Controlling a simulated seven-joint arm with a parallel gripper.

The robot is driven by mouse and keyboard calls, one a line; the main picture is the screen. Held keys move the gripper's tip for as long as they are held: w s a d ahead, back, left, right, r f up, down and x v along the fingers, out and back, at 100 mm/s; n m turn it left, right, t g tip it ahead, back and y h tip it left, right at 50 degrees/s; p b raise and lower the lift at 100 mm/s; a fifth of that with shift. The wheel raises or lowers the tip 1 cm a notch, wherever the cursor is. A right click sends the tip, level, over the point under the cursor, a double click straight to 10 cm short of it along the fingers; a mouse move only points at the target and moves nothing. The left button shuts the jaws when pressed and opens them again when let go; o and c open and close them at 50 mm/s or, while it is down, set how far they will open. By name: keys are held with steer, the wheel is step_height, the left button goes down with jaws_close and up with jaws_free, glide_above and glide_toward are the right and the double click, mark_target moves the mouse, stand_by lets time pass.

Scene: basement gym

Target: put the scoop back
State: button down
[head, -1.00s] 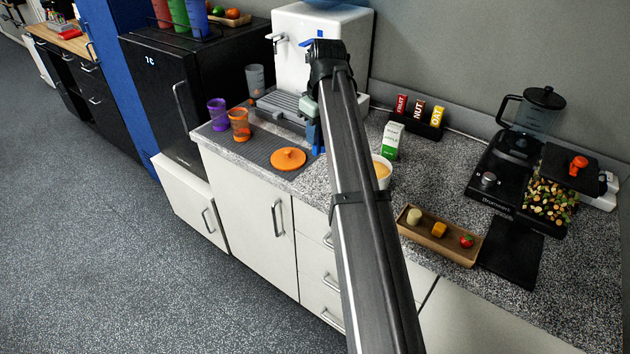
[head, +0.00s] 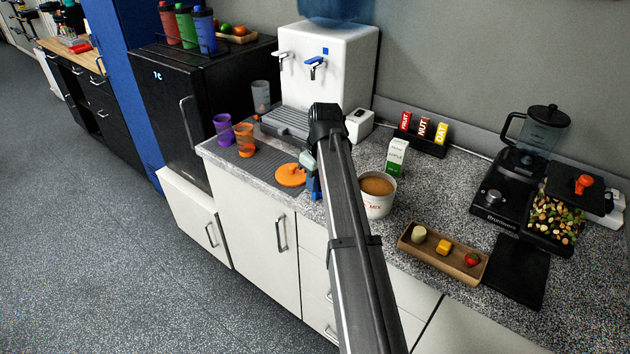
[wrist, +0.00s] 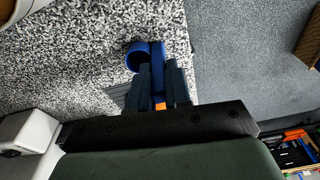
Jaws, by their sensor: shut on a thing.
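My gripper (wrist: 158,80) is shut on a blue scoop (wrist: 139,56), with the handle between its fingers and the round cup past the fingertips. In the head view my gripper (head: 310,172) and the scoop (head: 315,190) show left of my forearm, beside the orange lid, apparently above the counter; the exact height cannot be told. A white tub (head: 377,207) marked MIX, filled with tan powder, stands open on the counter right of my arm. Its rim and contents fall at the upper left of the wrist view.
An orange lid (head: 290,174) lies on a grey mat near orange (head: 244,140) and purple (head: 222,128) cups. A green-white carton (head: 396,157) stands behind the tub. A wooden tray (head: 470,272) is to the right. A water dispenser (head: 345,75) stands behind.

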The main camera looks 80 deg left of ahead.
steer(key=shift+f, duration=0.2)
steer(key=c, duration=1.1)
jaws_free()
steer(key=shift+w+d+r, duration=0.2)
steer(key=shift+r, duration=1.8)
steer(key=shift+w+d+r, duration=0.2)
steer(key=shift+d+r, duration=0.05)
steer(key=shift+r, duration=1.8)
steer(key=shift+w+d+r, duration=0.2)
steer(key=shift+r, duration=1.8)
steer(key=shift+f, duration=0.1)
